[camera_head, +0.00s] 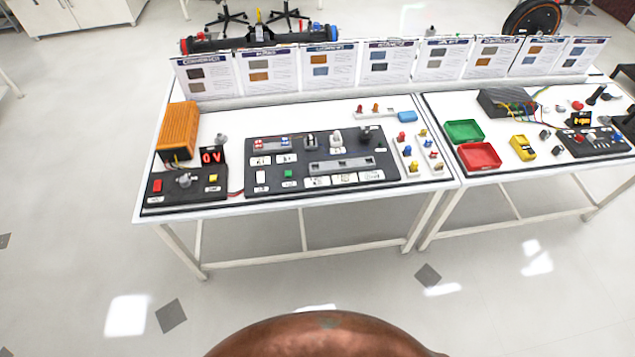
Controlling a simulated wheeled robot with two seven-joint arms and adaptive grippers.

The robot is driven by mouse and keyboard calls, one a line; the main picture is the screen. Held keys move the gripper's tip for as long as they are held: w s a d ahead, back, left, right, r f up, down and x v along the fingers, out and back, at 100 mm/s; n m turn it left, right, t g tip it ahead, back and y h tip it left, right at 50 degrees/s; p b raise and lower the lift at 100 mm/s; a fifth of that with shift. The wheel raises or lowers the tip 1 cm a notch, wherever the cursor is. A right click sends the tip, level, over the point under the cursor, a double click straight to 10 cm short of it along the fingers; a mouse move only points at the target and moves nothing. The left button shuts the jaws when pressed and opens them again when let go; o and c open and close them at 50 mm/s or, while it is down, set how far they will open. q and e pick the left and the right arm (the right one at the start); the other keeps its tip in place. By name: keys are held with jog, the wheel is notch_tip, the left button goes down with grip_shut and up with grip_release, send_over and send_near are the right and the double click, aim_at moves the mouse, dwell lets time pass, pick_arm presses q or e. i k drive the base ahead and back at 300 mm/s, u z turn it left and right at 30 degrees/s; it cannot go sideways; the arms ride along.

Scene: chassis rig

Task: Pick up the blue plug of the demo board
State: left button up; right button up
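The black demo board (222,147) lies on the left white table, with switches, knobs, labels and a grey bar on it. White strips (411,158) at the board's right edge hold small red, yellow and blue pieces; a small blue piece (432,155) shows there. I cannot tell which blue piece is the plug. Neither of my grippers is in view.
An orange box (178,130) and a black control panel (157,198) with a red "0V" display stand left of the board. The right table holds green (464,131) and red (479,156) trays and a yellow meter (522,148). Information cards line the back. Floor in front is clear.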

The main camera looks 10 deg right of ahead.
aim_at(407, 149)
jog(key=u, duration=0.05)
jog(key=k, duration=0.35)
jog(key=z, duration=0.6)
jog(key=i, duration=0.95)
jog(key=z, duration=0.45)
